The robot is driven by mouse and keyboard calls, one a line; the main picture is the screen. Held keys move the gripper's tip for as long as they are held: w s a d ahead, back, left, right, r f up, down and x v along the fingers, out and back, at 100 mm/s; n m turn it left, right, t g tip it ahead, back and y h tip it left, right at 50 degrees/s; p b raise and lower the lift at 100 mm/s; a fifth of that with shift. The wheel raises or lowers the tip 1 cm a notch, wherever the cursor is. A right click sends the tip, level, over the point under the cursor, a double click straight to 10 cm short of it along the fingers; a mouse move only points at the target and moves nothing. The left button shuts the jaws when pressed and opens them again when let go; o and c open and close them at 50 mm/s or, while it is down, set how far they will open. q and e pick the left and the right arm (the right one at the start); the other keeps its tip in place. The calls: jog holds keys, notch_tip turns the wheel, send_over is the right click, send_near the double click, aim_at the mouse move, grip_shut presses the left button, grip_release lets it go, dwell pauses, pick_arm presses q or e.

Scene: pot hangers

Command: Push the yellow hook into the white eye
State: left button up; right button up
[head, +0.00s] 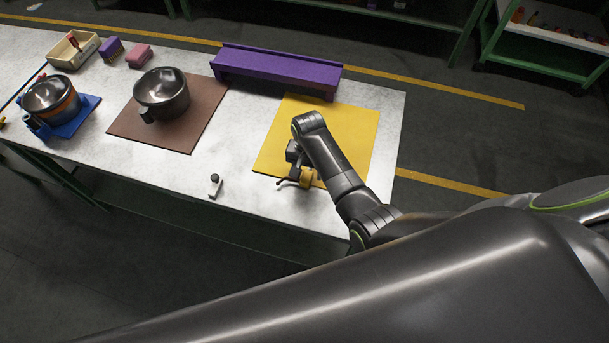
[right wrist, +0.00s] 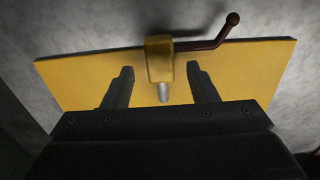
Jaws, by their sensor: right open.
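The yellow hook (head: 306,178) lies near the front edge of the yellow mat (head: 357,125). It has a yellow block, a bent dark rod and a grey pin. In the right wrist view the yellow hook (right wrist: 160,62) has its pin pointing back between my fingers. My right gripper (head: 300,174) is open, low over the mat. In the right wrist view the fingers of my right gripper (right wrist: 160,70) are on either side of the block's near end, with gaps. A small white piece with a dark round top, seemingly the white eye (head: 215,187), stands left on the bare table. My left gripper is out of view.
A purple rack (head: 275,70) stands behind the mat. A steel pot (head: 161,93) sits on a brown mat (head: 190,128), and another pot (head: 50,98) stands on a blue base at far left. The table between the brown and yellow mats is free apart from the white piece.

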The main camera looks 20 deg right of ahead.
jog(key=shift+f, duration=0.65)
jog(key=c, duration=1.1)
jog(key=shift+r, duration=0.15)
